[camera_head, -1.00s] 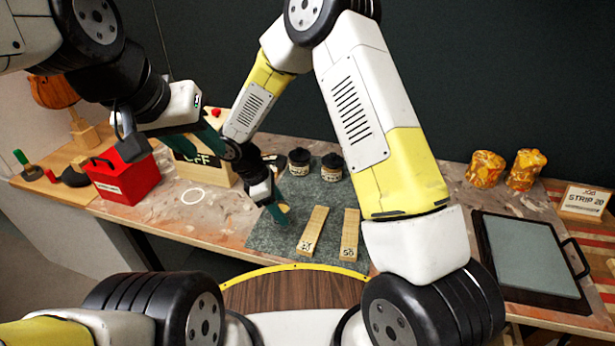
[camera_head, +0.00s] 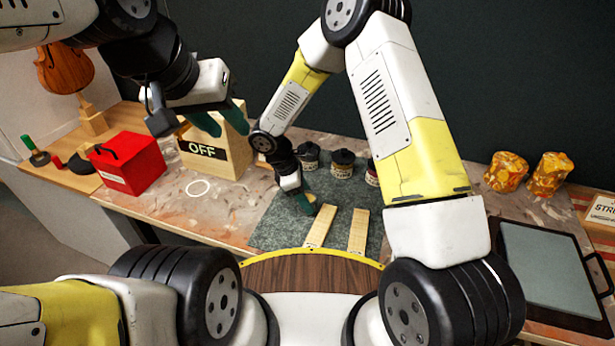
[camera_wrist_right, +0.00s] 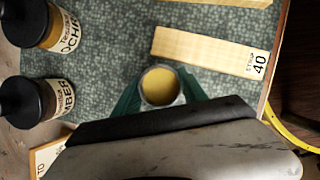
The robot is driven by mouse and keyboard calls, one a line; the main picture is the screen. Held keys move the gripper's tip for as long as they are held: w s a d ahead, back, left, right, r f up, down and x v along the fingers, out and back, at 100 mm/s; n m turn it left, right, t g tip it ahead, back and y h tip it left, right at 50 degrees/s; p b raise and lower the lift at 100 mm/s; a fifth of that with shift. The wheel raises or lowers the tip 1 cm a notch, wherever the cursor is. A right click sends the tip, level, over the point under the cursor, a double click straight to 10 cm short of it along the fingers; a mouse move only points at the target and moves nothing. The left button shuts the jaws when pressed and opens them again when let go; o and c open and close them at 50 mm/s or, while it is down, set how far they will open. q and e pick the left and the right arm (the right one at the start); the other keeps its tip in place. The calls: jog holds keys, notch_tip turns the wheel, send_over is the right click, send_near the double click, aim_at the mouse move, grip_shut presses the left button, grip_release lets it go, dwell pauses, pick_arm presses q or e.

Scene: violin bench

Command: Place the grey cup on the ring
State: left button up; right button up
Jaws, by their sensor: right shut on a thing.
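The grey cup (camera_wrist_right: 160,87), with a yellowish inside, is held upright between the green fingers of my right gripper (camera_wrist_right: 160,100) in the right wrist view. In the head view my right gripper (camera_head: 304,203) is over the green mat, beside the left wooden strip, and the cup is mostly hidden there. The ring (camera_head: 198,187) is a thin white circle lying empty on the bench, left of the mat. My left gripper (camera_head: 220,120) is up in front of the OFF box with its green fingers apart and nothing seen between them.
A red box (camera_head: 128,163) stands left of the ring and the wooden OFF box (camera_head: 240,152) behind it. Dark-lidded jars (camera_head: 342,163) stand at the mat's back. Wooden strips (camera_head: 358,231) lie on the green mat (camera_head: 275,231). The bench around the ring is clear.

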jog(key=shift+f, duration=0.15)
jog(key=o, duration=1.5)
